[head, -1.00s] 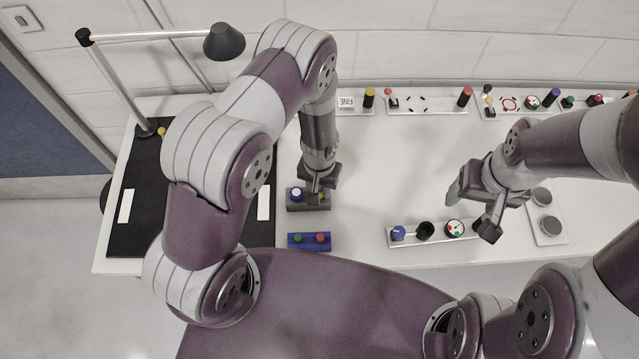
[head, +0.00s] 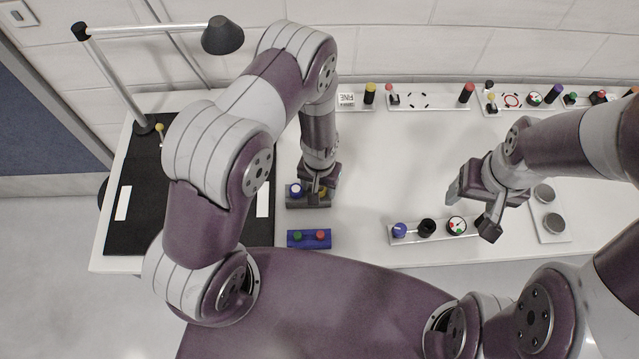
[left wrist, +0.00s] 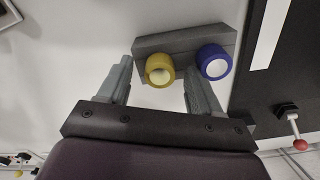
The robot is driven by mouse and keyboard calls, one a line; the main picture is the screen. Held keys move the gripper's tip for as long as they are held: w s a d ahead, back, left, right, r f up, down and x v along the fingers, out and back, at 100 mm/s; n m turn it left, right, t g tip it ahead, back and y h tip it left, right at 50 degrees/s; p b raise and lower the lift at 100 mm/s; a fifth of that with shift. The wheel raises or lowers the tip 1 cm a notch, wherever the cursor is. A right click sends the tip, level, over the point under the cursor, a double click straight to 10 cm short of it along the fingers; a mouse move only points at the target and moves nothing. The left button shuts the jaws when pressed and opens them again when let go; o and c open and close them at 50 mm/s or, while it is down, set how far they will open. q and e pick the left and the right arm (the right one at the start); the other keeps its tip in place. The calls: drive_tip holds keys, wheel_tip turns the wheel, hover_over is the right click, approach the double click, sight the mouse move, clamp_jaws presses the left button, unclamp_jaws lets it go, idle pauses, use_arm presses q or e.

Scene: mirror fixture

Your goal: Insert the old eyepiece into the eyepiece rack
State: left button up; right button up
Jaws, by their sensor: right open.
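A grey eyepiece rack (head: 308,204) stands on the white table. It also shows in the left wrist view (left wrist: 185,38). A yellow eyepiece (left wrist: 160,69) and a blue eyepiece with a white top (left wrist: 213,61) stand in it side by side. In the head view the blue eyepiece (head: 296,190) is at left, and the yellow one is partly hidden by my gripper. I cannot tell which is the old one. My left gripper (head: 317,188) is open over the rack, its fingers apart on either side of the yellow eyepiece. My right gripper (head: 473,209) is open and empty above the table.
A blue block (head: 309,239) with green and red knobs lies in front of the rack. A white strip (head: 439,234) with dials is under my right gripper. A black mat (head: 131,232) with a lamp (head: 222,36) is at left. The table's middle is clear.

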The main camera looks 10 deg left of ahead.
sight(319, 189)
use_arm(q)
wheel_tip(319, 189, up, 13)
drive_tip(key=b, duration=0.2)
drive_tip(key=shift+f, duration=0.15)
idle(0.6)
drive_tip(key=s+a+r+t+b, duration=0.1)
drive_tip(key=s+a+r, duration=0.6)
drive_tip(key=r, duration=0.3)
drive_tip(key=shift+s+a+n, duration=0.2)
drive_tip(key=shift+s+n, duration=0.2)
drive_tip(key=shift+s, duration=0.45)
drive_tip(key=shift+w, duration=0.15)
